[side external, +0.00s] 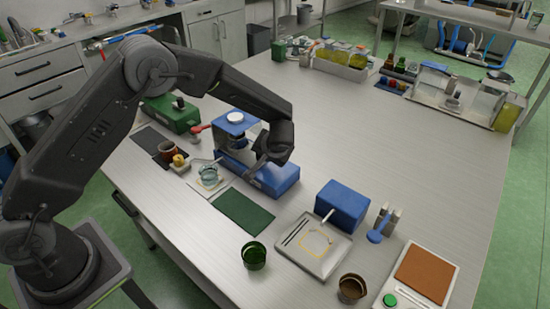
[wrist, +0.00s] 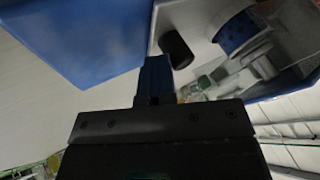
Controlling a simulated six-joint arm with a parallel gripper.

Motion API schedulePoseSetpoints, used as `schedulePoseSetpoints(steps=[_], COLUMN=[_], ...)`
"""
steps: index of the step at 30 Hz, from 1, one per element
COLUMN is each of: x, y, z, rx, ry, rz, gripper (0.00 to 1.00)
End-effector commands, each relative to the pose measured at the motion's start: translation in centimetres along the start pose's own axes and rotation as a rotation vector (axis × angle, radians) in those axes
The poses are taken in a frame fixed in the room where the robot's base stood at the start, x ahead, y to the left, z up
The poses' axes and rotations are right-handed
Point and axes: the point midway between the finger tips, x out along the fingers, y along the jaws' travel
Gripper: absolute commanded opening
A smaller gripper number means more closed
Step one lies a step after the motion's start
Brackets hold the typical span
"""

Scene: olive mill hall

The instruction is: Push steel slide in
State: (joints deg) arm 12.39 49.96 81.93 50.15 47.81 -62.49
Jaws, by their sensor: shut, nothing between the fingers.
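A blue bench device (side external: 268,178) stands in the middle of the table, with a low blue base and a raised blue head (side external: 235,122) topped by a white disc. My gripper (side external: 259,163) is shut and empty, low over the base, right of the head. Whether it touches the device cannot be told. In the wrist view the closed fingers (wrist: 155,76) point toward a dark cylindrical knob (wrist: 175,48) beside a pale grey surface of the device. I cannot make out the steel slide with certainty; my gripper and wrist hide part of the device.
A glass beaker (side external: 208,175) stands left of the device and a green mat (side external: 243,210) lies in front. A blue box (side external: 342,204) and a steel tray (side external: 313,246) are to the right. Behind the device the table (side external: 340,125) is clear.

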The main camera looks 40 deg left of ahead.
Motion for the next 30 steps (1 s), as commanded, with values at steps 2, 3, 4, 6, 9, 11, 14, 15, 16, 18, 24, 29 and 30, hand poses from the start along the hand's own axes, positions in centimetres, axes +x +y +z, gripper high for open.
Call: schedulePoseSetpoints(steps=[2, 3, 4, 6, 9, 11, 14, 15, 16, 18, 24, 29, 30], x=[0.3, 0.3, 0.4, 0.4, 0.4, 0.2, -0.3, -0.7, -1.0, -1.7, -6.6, -9.6, -10.2], y=[-0.4, -0.5, -0.5, -0.6, -0.5, -0.2, 0.9, 1.5, 2.1, 3.5, 3.6, 3.6, 3.6], z=[0.0, 0.0, 0.0, 0.0, 0.0, 0.0, 0.0, 0.0, -0.1, 0.0, -0.1, -0.1, -0.1], rx=[0.0, 0.0, 0.0, 0.0, 0.0, 0.001, 0.002, 0.003, 0.003, 0.003, 0.0, 0.001, 0.001], ry=[-0.003, -0.003, -0.003, -0.004, -0.004, -0.003, -0.001, 0.0, 0.001, 0.002, 0.004, 0.003, 0.003], rz=[-0.01, -0.011, -0.012, -0.013, -0.015, -0.014, -0.012, -0.009, -0.006, -0.003, 0.0, -0.001, 0.0], gripper=[0.0, 0.0, 0.0, 0.0, 0.0, 0.0, 0.0, 0.0, 0.0, 0.0, 0.0, 0.0, 0.0])
